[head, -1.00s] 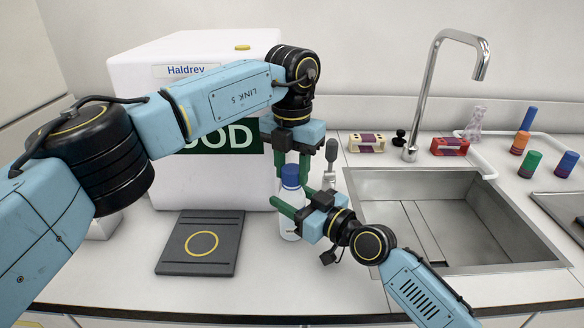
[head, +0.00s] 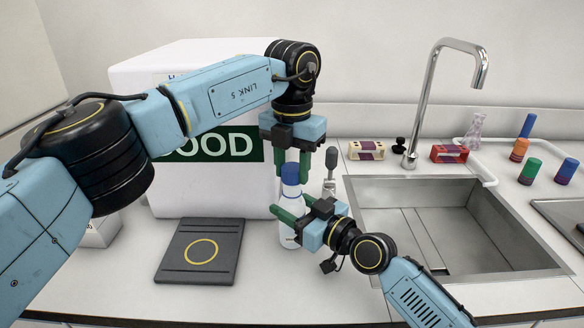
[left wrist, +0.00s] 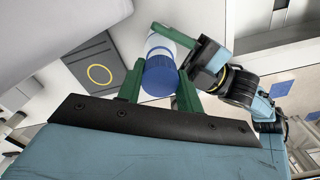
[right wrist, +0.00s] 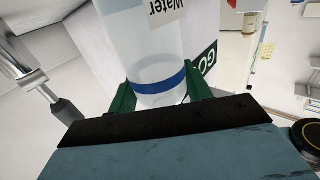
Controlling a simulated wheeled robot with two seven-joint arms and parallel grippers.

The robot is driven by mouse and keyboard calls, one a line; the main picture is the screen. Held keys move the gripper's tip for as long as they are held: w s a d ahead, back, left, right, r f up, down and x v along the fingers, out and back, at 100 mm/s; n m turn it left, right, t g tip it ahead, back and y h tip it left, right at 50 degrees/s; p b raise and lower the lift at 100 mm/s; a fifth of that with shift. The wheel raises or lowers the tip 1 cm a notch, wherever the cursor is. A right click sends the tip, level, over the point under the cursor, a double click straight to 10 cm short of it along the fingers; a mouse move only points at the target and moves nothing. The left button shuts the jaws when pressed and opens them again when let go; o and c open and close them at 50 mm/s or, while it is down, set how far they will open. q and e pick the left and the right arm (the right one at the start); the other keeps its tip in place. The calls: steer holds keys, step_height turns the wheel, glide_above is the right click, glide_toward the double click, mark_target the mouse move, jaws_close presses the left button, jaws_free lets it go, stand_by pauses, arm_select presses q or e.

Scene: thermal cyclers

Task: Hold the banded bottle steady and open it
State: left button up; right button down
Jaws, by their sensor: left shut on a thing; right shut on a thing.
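The banded bottle (head: 290,235) stands upright on the bench, a pale bottle with a blue cap (head: 290,174). The right wrist view shows its blue band (right wrist: 160,86) and a label reading "Water". My left gripper (head: 292,168) points down from above with its green fingers on either side of the cap, shut on it; the left wrist view shows the cap (left wrist: 160,78) between them. My right gripper (head: 288,217) reaches in from the right, shut on the bottle's body. Its fingers hide part of the body. I cannot tell whether the cap is loose.
A dark flat plate with a yellow ring (head: 200,251) lies to the left. A big white box (head: 180,90) stands behind. A grey-topped tool (head: 331,165) stands close behind right. The sink (head: 450,225) and tap (head: 430,100) are to the right.

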mark_target(292, 167)
arm_select(q)
steer(key=shift+r, duration=2)
arm_select(e)
steer(key=c, duration=0.6)
jaws_free()
steer(key=shift+o, duration=0.2)
